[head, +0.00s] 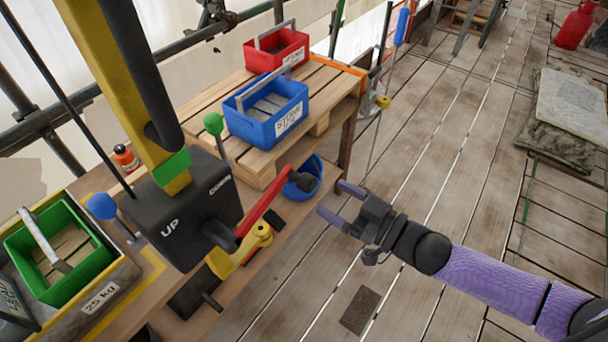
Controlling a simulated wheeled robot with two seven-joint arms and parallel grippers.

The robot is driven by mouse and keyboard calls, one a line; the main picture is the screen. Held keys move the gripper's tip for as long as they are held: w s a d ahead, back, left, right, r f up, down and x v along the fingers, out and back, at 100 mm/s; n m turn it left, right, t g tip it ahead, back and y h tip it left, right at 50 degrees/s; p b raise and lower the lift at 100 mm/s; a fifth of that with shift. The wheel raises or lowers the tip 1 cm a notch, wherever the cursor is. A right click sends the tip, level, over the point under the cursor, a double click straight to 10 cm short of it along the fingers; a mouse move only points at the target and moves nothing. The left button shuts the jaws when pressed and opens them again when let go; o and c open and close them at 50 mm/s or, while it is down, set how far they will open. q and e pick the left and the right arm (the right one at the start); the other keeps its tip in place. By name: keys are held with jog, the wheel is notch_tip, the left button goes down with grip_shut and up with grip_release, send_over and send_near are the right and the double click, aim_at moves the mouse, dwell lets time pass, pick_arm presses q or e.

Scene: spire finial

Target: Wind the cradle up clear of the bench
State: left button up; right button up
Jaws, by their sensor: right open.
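The hoist's black winch box (188,212), marked UP and DOWN, stands at the left on the bench. Its red crank arm (262,208) slants up to the right and ends in a dark knob (303,183). My right gripper (330,199) is open and empty just right of the knob, fingers pointing at it, apart from it as far as I can tell. A green open box with a grey handle (75,277) sits at the far left above a grey piece marked 25 kg (112,284). I cannot tell which part is the cradle. My left gripper is out of view.
A green-knobbed lever (213,125) and a blue knob (102,206) stand by the winch. A blue bucket (312,170) is behind the crank knob. Plank floor at right is mostly clear.

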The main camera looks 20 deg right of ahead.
aim_at(313, 187)
jog(key=x, duration=0.7)
jog(key=shift+f, duration=0.1)
jog(key=shift+d, duration=0.1)
grip_shut()
